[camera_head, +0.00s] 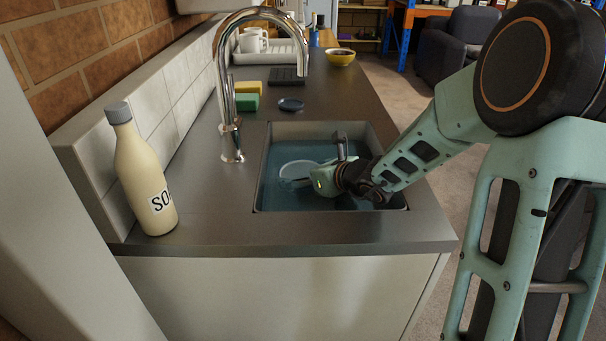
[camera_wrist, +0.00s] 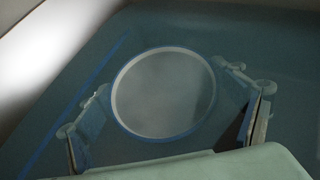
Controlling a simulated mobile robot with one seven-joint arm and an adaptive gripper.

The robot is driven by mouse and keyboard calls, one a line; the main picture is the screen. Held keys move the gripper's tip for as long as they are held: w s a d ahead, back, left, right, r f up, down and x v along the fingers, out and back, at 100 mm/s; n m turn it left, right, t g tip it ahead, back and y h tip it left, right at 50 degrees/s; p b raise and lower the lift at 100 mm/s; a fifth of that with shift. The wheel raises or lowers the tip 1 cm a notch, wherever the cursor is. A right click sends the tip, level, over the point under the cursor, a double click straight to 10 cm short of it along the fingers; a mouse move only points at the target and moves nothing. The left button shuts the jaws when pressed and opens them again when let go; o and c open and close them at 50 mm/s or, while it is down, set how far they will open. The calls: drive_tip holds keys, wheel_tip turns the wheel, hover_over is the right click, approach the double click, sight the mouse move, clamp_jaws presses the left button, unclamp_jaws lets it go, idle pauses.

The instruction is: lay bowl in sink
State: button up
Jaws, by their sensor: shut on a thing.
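The sink (camera_head: 285,130) is a rectangular basin in the steel counter, holding blue-tinted water. A pale round bowl (camera_head: 298,168) with a light rim is down inside the sink, at or below the water surface. In the wrist view the bowl (camera_wrist: 163,93) lies between my gripper's two fingers, its round opening facing the camera. My gripper (camera_head: 296,182) reaches into the sink from the right and is shut on the bowl; its fingers (camera_wrist: 170,95) flank it on both sides. The bowl's underside is hidden, so I cannot tell whether it touches the sink bottom.
A chrome faucet (camera_head: 230,90) arches at the sink's left. A cream soap bottle (camera_head: 143,175) stands at the front left. Yellow and green sponges (camera_head: 246,97), a dark round lid (camera_head: 290,104), a drying rack (camera_head: 285,52) and a yellow bowl (camera_head: 341,58) are farther back.

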drive_tip(key=o, duration=1.4)
drive_tip(key=shift+s+d+r+p, duration=0.2)
drive_tip(key=shift+r+p, duration=0.2)
drive_tip(key=p+v, duration=0.2)
drive_tip(key=v, duration=0.4)
drive_tip(key=shift+s+d, duration=0.25)
drive_tip(key=shift+s, duration=0.1)
drive_tip(key=shift+r, duration=0.1)
